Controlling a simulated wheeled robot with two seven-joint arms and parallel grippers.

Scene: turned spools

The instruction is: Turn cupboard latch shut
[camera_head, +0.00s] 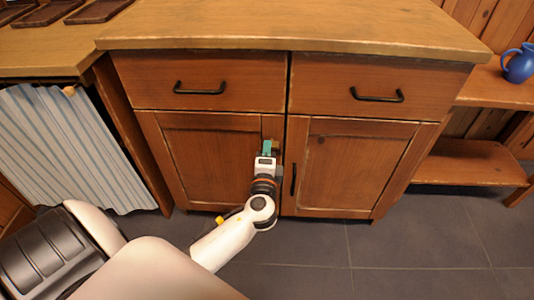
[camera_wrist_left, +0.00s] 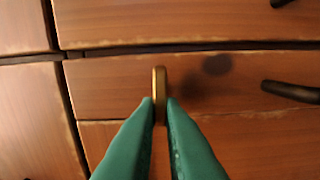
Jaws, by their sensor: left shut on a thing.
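The cupboard has two wooden doors, the left door (camera_head: 210,165) and the right door (camera_head: 350,165), both closed against the frame. A narrow brass latch (camera_wrist_left: 160,78) stands out between my teal fingertips in the wrist view; its tip points to the picture's top, toward a dark seam, and appears short of it. My left gripper (camera_head: 268,148) is at the upper inner corner of the left door. It is shut on the latch, and its fingertips (camera_wrist_left: 160,105) pinch the latch from both sides. In the head view my gripper mostly hides the latch. My right gripper is out of view.
Two drawers with black handles (camera_head: 200,91) (camera_head: 377,97) sit above the doors. A black door handle (camera_head: 293,180) is close right of my wrist. A striped curtain (camera_head: 70,150) hangs at left. A blue jug (camera_head: 519,64) stands on the right shelf. The floor in front is clear.

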